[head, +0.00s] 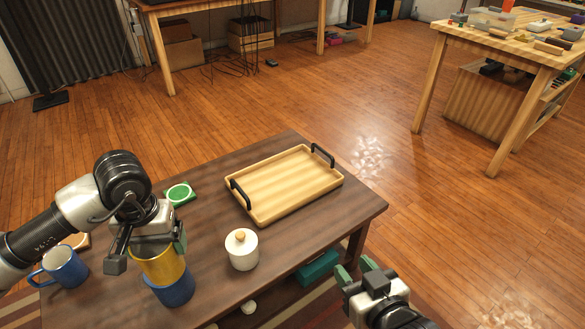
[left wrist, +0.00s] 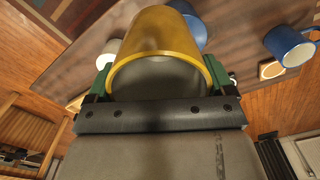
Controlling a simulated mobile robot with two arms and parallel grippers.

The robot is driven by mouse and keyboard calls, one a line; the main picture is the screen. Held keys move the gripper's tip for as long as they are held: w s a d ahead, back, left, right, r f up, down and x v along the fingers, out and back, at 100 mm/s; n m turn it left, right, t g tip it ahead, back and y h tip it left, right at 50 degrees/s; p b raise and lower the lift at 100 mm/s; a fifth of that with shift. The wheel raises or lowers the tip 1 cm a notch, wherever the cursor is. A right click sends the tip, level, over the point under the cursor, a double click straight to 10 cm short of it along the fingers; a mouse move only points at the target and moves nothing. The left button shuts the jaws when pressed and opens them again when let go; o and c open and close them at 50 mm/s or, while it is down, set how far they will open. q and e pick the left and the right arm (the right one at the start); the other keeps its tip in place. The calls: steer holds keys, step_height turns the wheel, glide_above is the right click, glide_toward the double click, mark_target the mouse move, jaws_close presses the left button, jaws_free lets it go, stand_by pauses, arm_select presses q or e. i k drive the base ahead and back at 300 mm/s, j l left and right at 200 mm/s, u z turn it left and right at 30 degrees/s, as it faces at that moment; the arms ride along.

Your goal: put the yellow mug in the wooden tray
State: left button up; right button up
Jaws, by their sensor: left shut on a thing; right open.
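The yellow mug (head: 160,265) is held in my left gripper (head: 149,252), whose fingers are on either side of it. The mug also fills the upper middle of the left wrist view (left wrist: 160,32). A blue mug or cup (head: 175,293) shows directly below the yellow one in the head view; I cannot tell whether they touch. The wooden tray (head: 262,208), with two black handles, lies empty on the dark table, right of and beyond my left gripper. My right gripper (head: 355,271) is open and empty near the table's front right edge.
A white lidded jar (head: 242,252) stands between the held mug and the tray. A green coaster (head: 180,194) lies left of the tray. Another blue mug (head: 62,268) stands at the left, near a wooden coaster (head: 76,241). The table (head: 325,232) is bare right of the jar.

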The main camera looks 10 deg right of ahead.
mark_target(269, 196)
steer(key=i+l, duration=0.15)
steer(key=l, duration=0.2)
steer(key=i+l+u, duration=0.15)
steer(key=l, duration=0.2)
steer(key=i+l, duration=0.2)
steer(key=l, duration=0.15)
steer(key=i+l+u, duration=0.1)
steer(key=l, duration=0.25)
steer(key=i+l, duration=0.2)
steer(key=l, duration=0.2)
steer(key=i+l+u, duration=0.15)
steer(key=l, duration=0.2)
steer(key=i+l, duration=0.1)
steer(key=l, duration=0.3)
steer(key=u, duration=0.05)
